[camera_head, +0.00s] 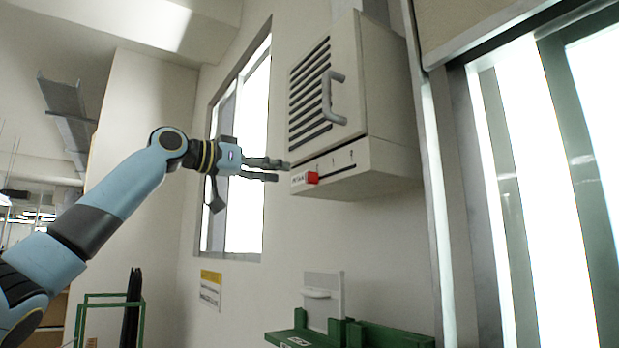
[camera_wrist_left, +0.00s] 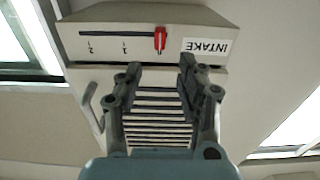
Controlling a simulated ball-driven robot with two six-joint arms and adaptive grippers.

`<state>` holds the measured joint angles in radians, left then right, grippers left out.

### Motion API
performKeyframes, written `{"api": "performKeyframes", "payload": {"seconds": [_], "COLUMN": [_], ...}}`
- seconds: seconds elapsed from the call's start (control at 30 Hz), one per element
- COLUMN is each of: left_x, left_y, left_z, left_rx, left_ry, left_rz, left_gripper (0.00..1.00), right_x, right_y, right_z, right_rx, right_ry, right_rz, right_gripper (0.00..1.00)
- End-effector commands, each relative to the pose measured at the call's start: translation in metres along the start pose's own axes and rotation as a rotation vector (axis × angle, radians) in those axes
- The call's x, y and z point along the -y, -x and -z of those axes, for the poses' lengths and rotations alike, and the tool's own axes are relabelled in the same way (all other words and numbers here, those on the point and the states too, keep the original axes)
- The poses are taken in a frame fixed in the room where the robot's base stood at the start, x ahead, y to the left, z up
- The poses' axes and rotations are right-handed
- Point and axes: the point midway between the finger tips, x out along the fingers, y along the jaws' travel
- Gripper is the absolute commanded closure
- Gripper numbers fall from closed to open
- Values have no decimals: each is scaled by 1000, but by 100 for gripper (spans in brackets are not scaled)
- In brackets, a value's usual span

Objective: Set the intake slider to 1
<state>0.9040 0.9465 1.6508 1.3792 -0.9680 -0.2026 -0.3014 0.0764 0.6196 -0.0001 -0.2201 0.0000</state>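The intake slider's red knob (camera_head: 312,178) sits at the left end of a dark slot on the lower front strip of a pale wall box (camera_head: 345,90). The white INTAKE label (camera_head: 297,180) is to its left; marks 1 and 2 lie to its right. In the left wrist view the box is upside down, with the red knob (camera_wrist_left: 160,40) beside the label (camera_wrist_left: 206,47) and away from mark 1 (camera_wrist_left: 124,48). My left gripper (camera_head: 283,170) is open and empty, its fingertips just left of the strip in the head view. No contact with the knob shows. My right gripper is out of view.
The box has a slatted vent and a grey handle (camera_head: 328,98) above the strip. A bright window (camera_head: 240,150) lies behind my left gripper. A green bench or rack (camera_head: 375,337) stands below. Open space lies under the box.

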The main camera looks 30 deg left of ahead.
Motion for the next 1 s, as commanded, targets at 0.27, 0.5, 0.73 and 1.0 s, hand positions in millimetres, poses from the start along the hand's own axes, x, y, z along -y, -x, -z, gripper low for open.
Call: {"api": "performKeyframes", "payload": {"seconds": [0.27,0.5,0.73,1.0], "left_x": [-1,0,0,0], "left_y": [-57,-83,-86,-86], "left_z": [5,2,0,-1], "left_rx": [-2,0,1,2], "left_ry": [6,3,2,2], "left_rz": [-4,-1,0,0], "left_gripper": [62,62,62,85], "right_x": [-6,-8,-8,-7], "right_y": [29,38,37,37], "right_z": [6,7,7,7], "right_rx": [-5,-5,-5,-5], "right_ry": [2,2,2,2], "right_rz": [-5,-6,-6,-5], "right_gripper": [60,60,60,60]}}
